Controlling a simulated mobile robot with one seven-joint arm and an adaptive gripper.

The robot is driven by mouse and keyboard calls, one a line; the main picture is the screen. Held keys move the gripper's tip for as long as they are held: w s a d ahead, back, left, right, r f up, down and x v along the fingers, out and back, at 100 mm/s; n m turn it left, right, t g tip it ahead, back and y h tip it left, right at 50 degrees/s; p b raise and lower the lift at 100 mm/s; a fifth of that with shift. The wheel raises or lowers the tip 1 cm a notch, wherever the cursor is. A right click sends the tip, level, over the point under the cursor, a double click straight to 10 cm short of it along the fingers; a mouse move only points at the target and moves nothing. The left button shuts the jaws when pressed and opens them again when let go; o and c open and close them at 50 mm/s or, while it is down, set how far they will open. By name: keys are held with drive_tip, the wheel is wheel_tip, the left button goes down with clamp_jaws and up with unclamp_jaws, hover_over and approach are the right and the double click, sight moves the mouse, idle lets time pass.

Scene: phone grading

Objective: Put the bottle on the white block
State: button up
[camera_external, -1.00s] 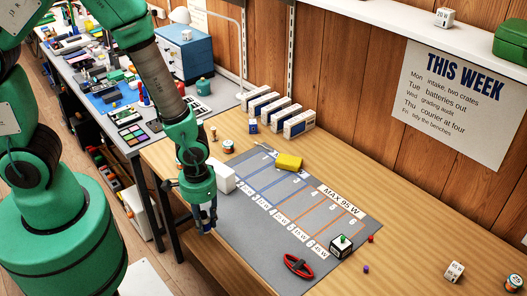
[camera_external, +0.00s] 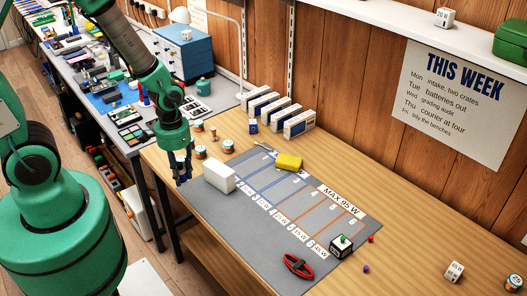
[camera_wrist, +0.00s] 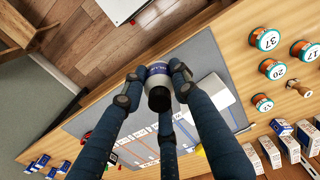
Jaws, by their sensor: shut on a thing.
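The bottle (camera_wrist: 158,82), with a dark end and a blue and pale label, is held between the fingers of my gripper (camera_wrist: 156,80) in the wrist view. In the external view my gripper (camera_external: 183,172) points down at the bench's left edge, just left of the white block; its fingers mostly hide the bottle there. The white block (camera_external: 219,177) lies at the left corner of the grey mat (camera_external: 262,222), with nothing on its top.
Several small numbered spools (camera_external: 228,146) stand behind the white block. Blue-white boxes (camera_external: 298,123) line the wall.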

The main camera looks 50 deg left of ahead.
drive_tip(key=shift+s+a+r, duration=0.1)
drive_tip(key=shift+a+r, duration=0.25)
drive_tip(key=shift+a, duration=0.4)
drive_tip(key=shift+s+a+r, duration=0.1)
drive_tip(key=shift+a+r, duration=0.2)
drive_tip(key=shift+a, duration=0.4)
drive_tip(key=b, duration=0.1)
hover_over(218, 167)
drive_tip(key=shift+w+f, duration=0.1)
drive_tip(key=shift+f, duration=0.65)
drive_tip(key=shift+f+b, duration=0.55)
drive_tip(key=shift+f, duration=1.25)
drive_tip(key=shift+f, duration=0.1)
drive_tip(key=o, duration=1.1)
